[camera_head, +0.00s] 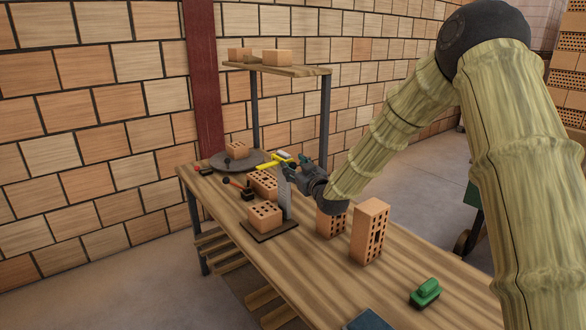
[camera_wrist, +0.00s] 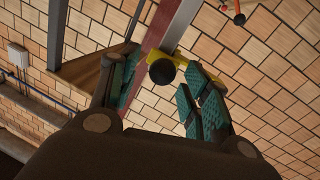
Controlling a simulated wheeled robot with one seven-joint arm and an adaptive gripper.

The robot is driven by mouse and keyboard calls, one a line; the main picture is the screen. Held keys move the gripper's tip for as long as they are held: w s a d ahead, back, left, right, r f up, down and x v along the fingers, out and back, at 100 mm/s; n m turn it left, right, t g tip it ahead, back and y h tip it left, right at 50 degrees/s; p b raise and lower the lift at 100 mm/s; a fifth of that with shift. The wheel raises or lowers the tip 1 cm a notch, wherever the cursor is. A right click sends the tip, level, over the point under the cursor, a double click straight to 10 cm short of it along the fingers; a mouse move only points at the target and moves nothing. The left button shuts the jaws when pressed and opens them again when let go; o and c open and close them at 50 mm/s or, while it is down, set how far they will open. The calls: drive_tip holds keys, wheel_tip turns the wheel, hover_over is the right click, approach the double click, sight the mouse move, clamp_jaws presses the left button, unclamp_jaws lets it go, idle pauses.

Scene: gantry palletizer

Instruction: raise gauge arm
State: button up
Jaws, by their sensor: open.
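The gauge arm appears to be the yellow bar (camera_head: 268,164) above the workbench, beside the upright grey plate (camera_head: 285,192). In the wrist view the yellow bar (camera_wrist: 196,66) shows behind a round black knob (camera_wrist: 162,72). My gripper (camera_head: 297,162) is at the right end of the yellow bar. Its teal finger pads (camera_wrist: 157,80) are apart, with the knob in the gap between them. I cannot tell whether either pad touches the knob. In the head view the knob is hidden by my gripper.
A perforated brick (camera_head: 265,216) sits on a dark plate beside the grey plate. Taller bricks (camera_head: 370,232) and a green block (camera_head: 425,291) are on the wooden bench (camera_head: 315,285). A shelf (camera_head: 300,71) rises behind.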

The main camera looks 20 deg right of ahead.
drive_tip(key=shift+s, duration=0.1)
drive_tip(key=s+d, duration=0.1)
drive_tip(key=s, duration=1)
drive_tip(key=shift+s+d, duration=0.35)
drive_tip(key=shift+d, duration=0.05)
